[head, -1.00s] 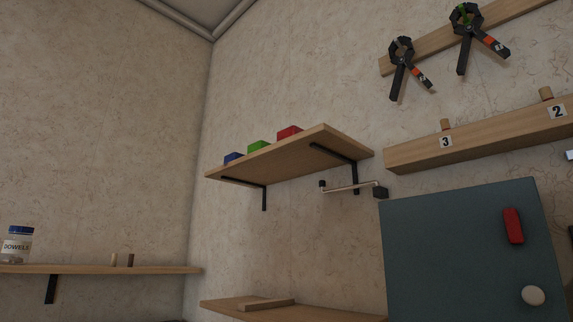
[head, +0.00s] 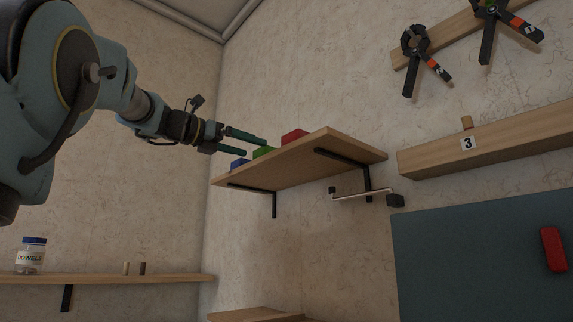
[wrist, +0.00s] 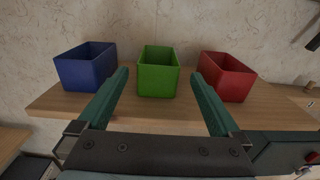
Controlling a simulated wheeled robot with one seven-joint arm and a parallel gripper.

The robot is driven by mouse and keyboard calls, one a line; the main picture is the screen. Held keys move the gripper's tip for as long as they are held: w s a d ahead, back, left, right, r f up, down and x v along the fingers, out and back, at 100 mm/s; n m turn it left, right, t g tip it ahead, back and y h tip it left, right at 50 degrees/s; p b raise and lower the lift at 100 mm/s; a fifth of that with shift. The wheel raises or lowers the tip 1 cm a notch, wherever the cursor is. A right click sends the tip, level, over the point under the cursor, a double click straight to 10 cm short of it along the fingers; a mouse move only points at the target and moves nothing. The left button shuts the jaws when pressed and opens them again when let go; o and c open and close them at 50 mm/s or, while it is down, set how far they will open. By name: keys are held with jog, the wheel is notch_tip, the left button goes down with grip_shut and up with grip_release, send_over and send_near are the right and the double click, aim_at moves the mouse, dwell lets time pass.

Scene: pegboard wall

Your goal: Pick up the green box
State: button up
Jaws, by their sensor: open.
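The green box (wrist: 158,78) is an open-topped bin standing on a wooden shelf (wrist: 130,112), in the middle of the wrist view. In the head view only a part of the green box (head: 263,153) shows above the shelf edge (head: 300,163). My gripper (wrist: 160,88) is open and empty, its two dark green fingers reaching toward the box with one on each side in the picture. In the head view my gripper (head: 241,140) is at the left end of the shelf, near the boxes. I cannot tell whether the fingertips reach past the box's front.
A blue box (wrist: 86,66) stands left of the green one and a red box (wrist: 228,76) right of it, with gaps between. The wall is close behind. A crank handle (head: 362,194) hangs below the shelf, and clamps (head: 413,60) hang at upper right.

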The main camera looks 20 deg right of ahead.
aim_at(259, 150)
jog(key=p+x, duration=0.1)
jog(key=x, duration=0.3)
jog(key=shift+d, duration=0.25)
jog(key=p+x, duration=0.2)
jog(key=x, duration=0.1)
jog(key=p+x, duration=0.1)
jog(key=shift+w+d+r+p, duration=0.25)
jog(key=shift+r+p, duration=0.05)
jog(key=shift+p, duration=0.1)
jog(key=shift+d+f, duration=0.1)
jog(key=shift+d, duration=0.15)
jog(key=shift+w, duration=0.1)
jog(key=shift+c, duration=0.2)
jog(key=c, duration=1.3)
jog(key=shift+o, duration=0.2)
